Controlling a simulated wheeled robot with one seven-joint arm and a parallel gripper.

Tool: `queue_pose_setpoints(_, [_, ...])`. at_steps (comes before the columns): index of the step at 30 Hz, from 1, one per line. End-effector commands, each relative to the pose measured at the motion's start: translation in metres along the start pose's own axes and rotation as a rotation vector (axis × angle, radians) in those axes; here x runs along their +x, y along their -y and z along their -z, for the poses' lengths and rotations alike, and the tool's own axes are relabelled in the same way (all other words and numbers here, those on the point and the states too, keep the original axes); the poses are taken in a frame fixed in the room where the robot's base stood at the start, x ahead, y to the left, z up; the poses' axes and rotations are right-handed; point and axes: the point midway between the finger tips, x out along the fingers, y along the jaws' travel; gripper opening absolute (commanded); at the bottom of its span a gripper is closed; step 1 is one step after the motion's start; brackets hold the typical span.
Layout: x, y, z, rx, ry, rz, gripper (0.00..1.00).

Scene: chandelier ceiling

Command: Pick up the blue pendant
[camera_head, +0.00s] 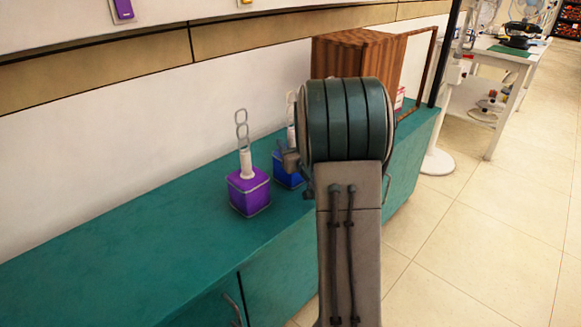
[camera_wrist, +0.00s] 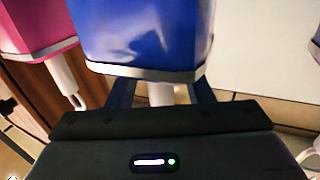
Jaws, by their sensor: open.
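The blue pendant (camera_head: 286,174) stands on the teal counter in the head view, partly hidden by my arm. It has a cube-like blue shade and a white stem with a chain link above. In the wrist view the blue pendant (camera_wrist: 140,35) is close and looks upside down, with a silver rim and a white stem. My gripper (camera_wrist: 160,93) is open, with a dark finger on each side of the white stem. Contact cannot be made out. In the head view my arm hides most of the gripper.
A purple pendant (camera_head: 248,192) stands left of the blue one on the teal counter (camera_head: 130,250). A pink pendant (camera_wrist: 38,25) is near in the wrist view. A wooden box (camera_head: 350,55) stands behind my arm. The counter's left part is clear.

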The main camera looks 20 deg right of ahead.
Motion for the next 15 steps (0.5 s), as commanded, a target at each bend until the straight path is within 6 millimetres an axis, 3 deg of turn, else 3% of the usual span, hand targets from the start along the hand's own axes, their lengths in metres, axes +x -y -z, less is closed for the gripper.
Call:
queue_pose_setpoints(7, [0.0015,0.0001,0.0003,0.0,0.0,0.0,0.47])
queue_pose_setpoints(12, [0.0014,0.0001,0.0002,0.0,0.001,0.0,0.0])
queue_pose_setpoints(15, [0.0013,0.0001,0.0001,0.0,0.001,0.0,0.0])
